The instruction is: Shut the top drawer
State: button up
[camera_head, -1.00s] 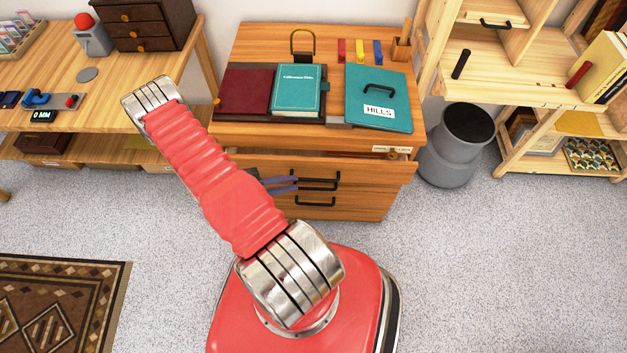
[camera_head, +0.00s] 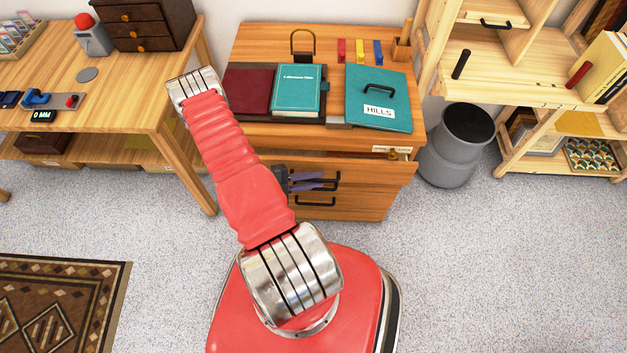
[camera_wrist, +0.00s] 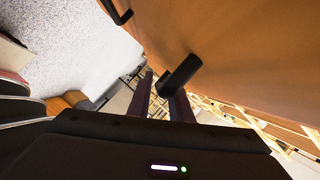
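The wooden drawer cabinet (camera_head: 245,45) stands ahead in the head view. Its top drawer (camera_head: 385,176) stands out a little, with a dark gap behind its front. The black handle (camera_head: 335,178) is on that front. My gripper (camera_head: 321,181) has two purple fingers, apart, in front of the drawer front at the handle. In the wrist view my gripper (camera_wrist: 164,100) shows its fingers with a black bar, seemingly the handle (camera_wrist: 180,75), crossing by them. Whether they touch it I cannot tell. The lower drawer's handle (camera_head: 316,204) is below.
Teal folder (camera_head: 385,95), teal book (camera_head: 297,90) and dark red book (camera_head: 247,88) lie on the cabinet top. A grey bin (camera_head: 450,160) stands close right of it. A wooden table (camera_head: 130,90) is on the left, shelves (camera_head: 520,85) on the right. Grey floor in front is clear.

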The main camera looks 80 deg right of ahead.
grip_shut()
dwell(0.3)
